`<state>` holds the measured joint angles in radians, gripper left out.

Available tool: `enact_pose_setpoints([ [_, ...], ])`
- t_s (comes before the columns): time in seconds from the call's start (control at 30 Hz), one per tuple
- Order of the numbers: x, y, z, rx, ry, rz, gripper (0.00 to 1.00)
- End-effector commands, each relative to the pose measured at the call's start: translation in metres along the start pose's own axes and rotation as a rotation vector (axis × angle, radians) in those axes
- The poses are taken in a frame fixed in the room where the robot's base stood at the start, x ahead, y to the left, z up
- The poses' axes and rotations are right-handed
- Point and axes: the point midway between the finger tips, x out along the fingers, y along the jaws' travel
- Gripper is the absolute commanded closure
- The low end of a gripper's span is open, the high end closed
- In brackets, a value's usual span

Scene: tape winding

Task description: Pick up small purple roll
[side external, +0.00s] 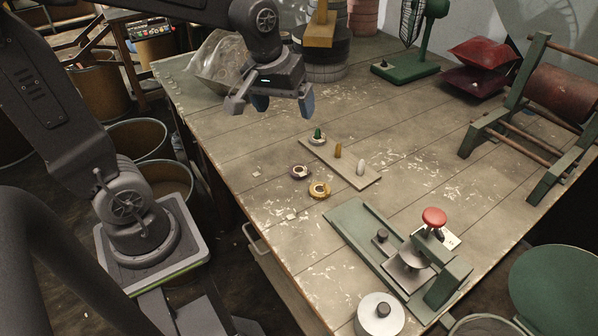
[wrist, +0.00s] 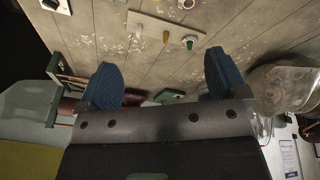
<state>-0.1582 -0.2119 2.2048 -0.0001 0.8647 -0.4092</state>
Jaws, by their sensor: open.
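The small purple roll (side external: 299,172) lies flat on the table in the side external view, just left of a pale peg board. A small yellow roll (side external: 319,189) lies close to it, lower right. The board (side external: 350,171) bears a green peg (side external: 317,133) with a pale roll around its base, an orange peg (side external: 338,150) and a white peg (side external: 361,166). My gripper (side external: 272,103) is open and empty, held above the table behind the purple roll. In the wrist view, the blue finger pads stand wide apart. A roll (wrist: 185,4) is cut by its top edge; its colour is unclear.
A green jig with a red knob (side external: 434,217) and a white roll (side external: 380,314) stand at the front. A clear plastic bag (side external: 212,62) and stacked large rolls (side external: 326,66) stand behind my gripper. A green fan (side external: 410,65) and a wooden-framed roller (side external: 556,90) stand farther right.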

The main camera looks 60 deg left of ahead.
Motion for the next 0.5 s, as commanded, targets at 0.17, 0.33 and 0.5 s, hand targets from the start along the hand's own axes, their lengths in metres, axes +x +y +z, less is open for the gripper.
enact_pose_setpoints([
  [0.17, 0.059, -0.011, -0.051, -0.28, -0.089, -0.072, 0.09],
  [0.33, 0.12, -0.031, -0.086, -0.53, -0.154, -0.139, 0.09],
  [0.5, 0.166, -0.048, -0.102, -0.698, -0.192, -0.189, 0.09],
])
